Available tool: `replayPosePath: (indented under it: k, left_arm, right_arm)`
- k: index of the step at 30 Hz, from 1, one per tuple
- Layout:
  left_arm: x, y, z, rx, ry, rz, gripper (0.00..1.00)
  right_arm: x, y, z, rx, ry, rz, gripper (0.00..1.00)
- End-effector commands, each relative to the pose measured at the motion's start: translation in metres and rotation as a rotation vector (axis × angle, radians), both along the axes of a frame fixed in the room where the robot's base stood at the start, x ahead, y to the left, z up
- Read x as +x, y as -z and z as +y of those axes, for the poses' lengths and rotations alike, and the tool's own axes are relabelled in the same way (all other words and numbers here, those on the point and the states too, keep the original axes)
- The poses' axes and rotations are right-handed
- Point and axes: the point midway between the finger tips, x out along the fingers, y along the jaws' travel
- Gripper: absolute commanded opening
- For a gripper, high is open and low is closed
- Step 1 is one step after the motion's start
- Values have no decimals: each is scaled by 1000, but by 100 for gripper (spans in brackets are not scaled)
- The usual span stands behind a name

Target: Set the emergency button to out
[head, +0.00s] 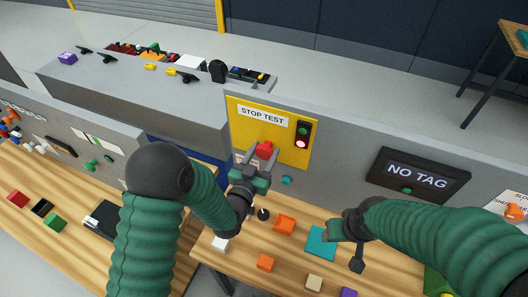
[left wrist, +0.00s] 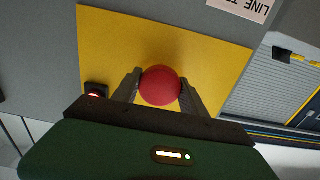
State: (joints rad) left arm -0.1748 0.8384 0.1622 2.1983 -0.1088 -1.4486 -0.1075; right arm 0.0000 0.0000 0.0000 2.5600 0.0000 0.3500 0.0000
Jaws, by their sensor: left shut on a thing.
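The emergency button is a red round knob (head: 265,149) on a yellow panel (head: 241,109) marked STOP TEST, on the grey wall. It also shows in the left wrist view (left wrist: 160,85). My left gripper (head: 259,153) is at the panel with its fingers on both sides of the red knob, shut on it. Whether the button is in or out cannot be told.
The wooden table (head: 205,247) holds orange blocks (head: 284,225), a teal square (head: 320,242) and other small pieces. A NO TAG display (head: 417,175) is on the wall at right. A grey counter (head: 130,100) with tools stands behind at left.

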Motion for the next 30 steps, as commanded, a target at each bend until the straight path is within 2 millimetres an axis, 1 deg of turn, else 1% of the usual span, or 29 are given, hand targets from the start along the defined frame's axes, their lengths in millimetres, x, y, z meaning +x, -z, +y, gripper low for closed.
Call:
replayPosePath:
  k: [7,12,20,21,25,30]
  left_arm:
    - [0,2,0,2,0,3,0]
    - [-7,5,3,2,0,3,0]
    - [-10,3,3,3,1,8,0]
    - [-10,3,3,3,1,8,55]
    - [-9,2,3,2,1,6,72]
    - [-8,1,3,2,0,4,72]
  right_arm:
    - [0,1,0,0,0,0,59]
    - [0,13,0,0,0,0,59]
    - [0,11,0,0,0,0,59]
    - [0,11,0,0,0,0,59]
    - [0,11,0,0,0,0,59]
    - [0,10,0,0,0,0,59]
